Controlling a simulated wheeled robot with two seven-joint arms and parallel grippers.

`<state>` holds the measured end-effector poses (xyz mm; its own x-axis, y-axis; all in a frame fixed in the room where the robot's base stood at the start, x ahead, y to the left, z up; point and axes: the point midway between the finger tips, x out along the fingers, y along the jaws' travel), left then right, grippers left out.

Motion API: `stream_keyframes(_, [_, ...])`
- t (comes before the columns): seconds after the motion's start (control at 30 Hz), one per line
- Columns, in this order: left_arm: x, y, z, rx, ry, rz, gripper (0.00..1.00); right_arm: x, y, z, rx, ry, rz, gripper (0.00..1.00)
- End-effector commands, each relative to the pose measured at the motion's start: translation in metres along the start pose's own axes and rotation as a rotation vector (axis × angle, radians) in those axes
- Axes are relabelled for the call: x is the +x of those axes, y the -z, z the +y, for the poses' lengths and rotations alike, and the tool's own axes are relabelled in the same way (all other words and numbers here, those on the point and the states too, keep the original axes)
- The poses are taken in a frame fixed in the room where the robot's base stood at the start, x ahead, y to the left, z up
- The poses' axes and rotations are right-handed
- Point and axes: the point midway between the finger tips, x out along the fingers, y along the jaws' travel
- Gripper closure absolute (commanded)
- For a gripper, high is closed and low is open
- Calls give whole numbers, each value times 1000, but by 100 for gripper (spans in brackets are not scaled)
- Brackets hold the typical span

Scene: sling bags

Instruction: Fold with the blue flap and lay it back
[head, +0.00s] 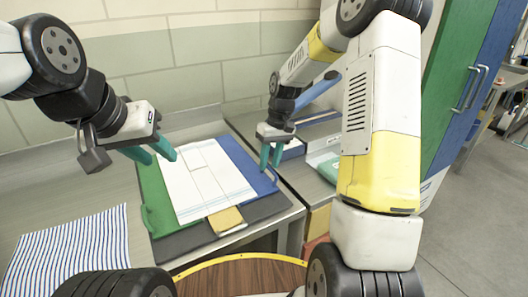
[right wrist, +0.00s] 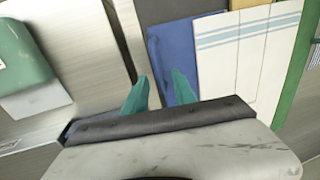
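A folding board lies on the grey counter, with a green flap (head: 152,195) at left, a blue flap (head: 245,160) at right and a small yellow flap (head: 226,220) at the front. The blue flap lies flat and also shows in the right wrist view (right wrist: 172,50). A folded white towel (head: 195,185) with pale blue stripes covers the middle. My left gripper (head: 150,153) is open and empty above the board's back left. My right gripper (head: 271,157) is open at the blue flap's right edge; in the right wrist view its fingers (right wrist: 158,92) stand apart around that edge. Contact is unclear.
A blue-and-white striped cloth (head: 70,252) lies on the counter at left. At right are trays, one with a teal folded item (head: 329,168). A round wooden top (head: 245,277) with a yellow rim is in front. A tiled wall closes the back.

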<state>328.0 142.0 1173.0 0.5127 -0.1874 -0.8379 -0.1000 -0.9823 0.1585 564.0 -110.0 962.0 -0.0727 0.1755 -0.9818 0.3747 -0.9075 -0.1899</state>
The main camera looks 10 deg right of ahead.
Motion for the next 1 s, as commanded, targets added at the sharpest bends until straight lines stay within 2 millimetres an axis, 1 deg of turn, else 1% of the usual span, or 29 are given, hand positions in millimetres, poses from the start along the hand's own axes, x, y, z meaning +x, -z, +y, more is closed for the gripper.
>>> stream_keyframes(0.13, [0,0,0,0,0,0,64,0,0,0,0,0,0,68])
stream_keyframes(0.17, [0,0,0,0,0,0,64,0,0,0,0,0,0,70])
stream_keyframes(0.3, [0,0,0,0,0,0,64,0,0,0,0,0,0,97])
stream_keyframes(0.33, [0,0,0,0,0,0,64,0,0,0,0,0,0,100])
stream_keyframes(1.0, [0,0,0,0,0,0,64,-1,0,0,1,0,1,100])
